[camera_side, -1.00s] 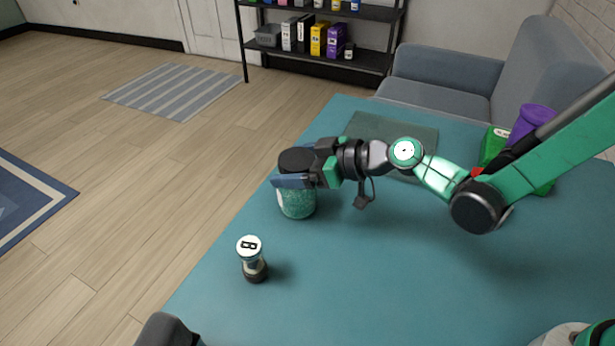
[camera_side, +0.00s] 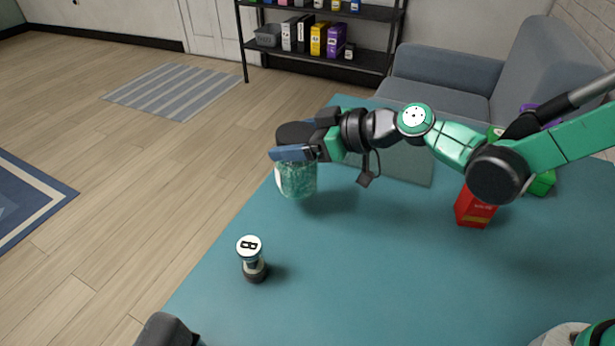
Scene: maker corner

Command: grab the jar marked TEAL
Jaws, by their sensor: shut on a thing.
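A teal, glittery jar (camera_side: 298,181) with a white label patch on its left side is held in my gripper (camera_side: 297,153). My gripper is shut around the jar's upper part and hides its top. The jar hangs a little above the teal table, with its shadow below and to the right. No word can be read on its label from here.
A small stamp-like piece marked B (camera_side: 251,258) stands on the table (camera_side: 350,280) at the front left. A red box (camera_side: 475,208) and a green item (camera_side: 541,183) are at the right, partly behind my arm. A grey-green mat (camera_side: 400,169) lies at the back. The middle front is clear.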

